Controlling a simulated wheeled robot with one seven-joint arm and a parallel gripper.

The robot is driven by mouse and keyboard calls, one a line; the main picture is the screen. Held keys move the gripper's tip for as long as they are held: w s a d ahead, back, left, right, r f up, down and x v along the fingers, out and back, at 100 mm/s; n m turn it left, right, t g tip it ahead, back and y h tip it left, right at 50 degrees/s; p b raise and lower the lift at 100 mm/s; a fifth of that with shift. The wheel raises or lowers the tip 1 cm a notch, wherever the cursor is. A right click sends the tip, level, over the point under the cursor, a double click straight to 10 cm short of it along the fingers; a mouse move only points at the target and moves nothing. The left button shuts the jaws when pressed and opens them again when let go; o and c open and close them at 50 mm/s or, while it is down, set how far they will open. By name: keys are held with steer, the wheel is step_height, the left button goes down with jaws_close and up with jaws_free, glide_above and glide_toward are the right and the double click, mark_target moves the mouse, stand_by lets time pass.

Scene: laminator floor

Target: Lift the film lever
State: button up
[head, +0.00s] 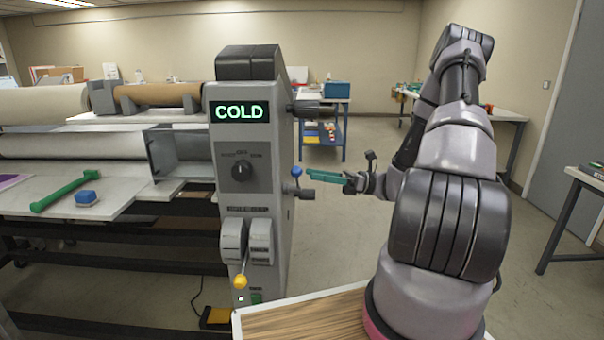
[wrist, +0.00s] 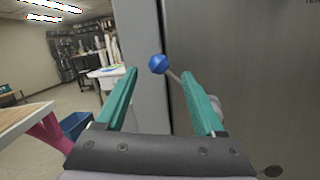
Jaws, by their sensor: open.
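A short lever with a blue ball knob (head: 296,171) sticks out of the right side of the grey laminator cabinet (head: 255,140). In the wrist view the blue knob (wrist: 158,64) sits on a thin rod slanting down right to a pivot on the metal side panel. My gripper (head: 316,176) is just right of this lever, with teal fingers pointing at it. In the wrist view my gripper (wrist: 159,71) is open and empty, and the knob appears between the fingertips; whether it lies between or beyond them I cannot tell. A second lever with a yellow knob (head: 240,281) is on the cabinet's front.
The cabinet has a lit COLD display (head: 239,112) and a rotary dial (head: 242,171). A wooden top (head: 300,320) is in front. Open floor lies behind my arm.

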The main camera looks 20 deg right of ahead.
steer(key=shift+v, duration=2.35)
steer(key=s+a+r+n+g+h, duration=0.6)
steer(key=s+r+n+h, duration=0.2)
steer(key=r+n+h, duration=0.25)
steer(key=s+r+n+t+h, duration=0.4)
steer(key=r+t, duration=0.1)
steer(key=r, duration=0.2)
steer(key=s+r+n+t+h, duration=0.3)
steer(key=s+r+t, duration=0.2)
steer(key=r, duration=0.3)
steer(key=shift+n+h, duration=0.35)
steer(key=shift+d+r, duration=0.1)
steer(key=shift+r, duration=0.05)
